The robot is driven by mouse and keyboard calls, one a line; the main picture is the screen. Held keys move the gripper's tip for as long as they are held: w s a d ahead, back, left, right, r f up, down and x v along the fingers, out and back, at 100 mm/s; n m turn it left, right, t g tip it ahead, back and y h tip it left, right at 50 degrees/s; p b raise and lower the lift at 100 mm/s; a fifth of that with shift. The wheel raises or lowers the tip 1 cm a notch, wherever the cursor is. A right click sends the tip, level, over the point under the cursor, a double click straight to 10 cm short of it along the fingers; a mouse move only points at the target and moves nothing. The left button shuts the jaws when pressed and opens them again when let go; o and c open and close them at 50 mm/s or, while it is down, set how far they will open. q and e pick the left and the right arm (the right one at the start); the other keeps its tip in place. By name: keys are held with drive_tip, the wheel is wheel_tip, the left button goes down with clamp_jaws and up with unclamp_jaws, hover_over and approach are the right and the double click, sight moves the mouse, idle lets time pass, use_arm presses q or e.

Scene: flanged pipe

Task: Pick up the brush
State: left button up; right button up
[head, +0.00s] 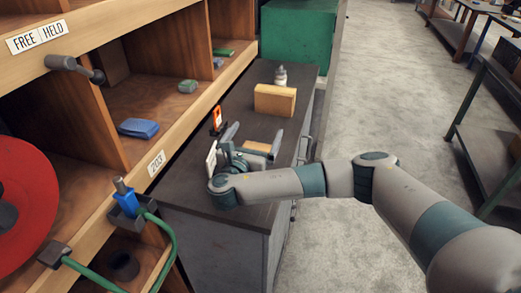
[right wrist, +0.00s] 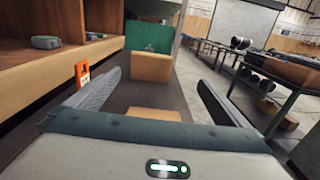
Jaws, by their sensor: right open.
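No brush shows with recognisable bristles, so I cannot tell for sure which thing it is. A small flat wood-coloured piece (head: 257,147) lies on the dark bench top by my right gripper (head: 255,136). In the right wrist view this piece (right wrist: 153,114) shows between and below the two fingers, partly hidden by the gripper body. My right gripper (right wrist: 158,82) is open, with nothing between its fingertips. A larger wood-coloured block (head: 275,100) stands farther back on the bench, and it also shows ahead of the fingers (right wrist: 150,67). My left gripper is out of view.
An orange tag (head: 217,117) stands close left of the right gripper. A white bottle (head: 280,76) and green box (head: 298,35) are farther back. The wooden shelf (head: 155,100) on the left holds a blue item (head: 139,128).

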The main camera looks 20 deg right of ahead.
sight(248, 144)
wheel_tip(248, 144, down, 7)
drive_tip(key=shift+f+p, duration=0.15)
drive_tip(key=shift+p, duration=0.75)
drive_tip(key=shift+w+d+f, duration=0.15)
drive_tip(key=shift+w+d, duration=0.3)
drive_tip(key=shift+w, duration=0.15)
drive_tip(key=shift+w+d+f, duration=0.25)
drive_tip(key=shift+w+d, duration=0.05)
drive_tip(key=shift+w, duration=0.15)
use_arm(q)
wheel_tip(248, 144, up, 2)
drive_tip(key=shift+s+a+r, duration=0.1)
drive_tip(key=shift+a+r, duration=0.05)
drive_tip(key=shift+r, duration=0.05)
drive_tip(key=shift+p, duration=0.3)
use_arm(e)
drive_tip(key=shift+r, duration=0.1)
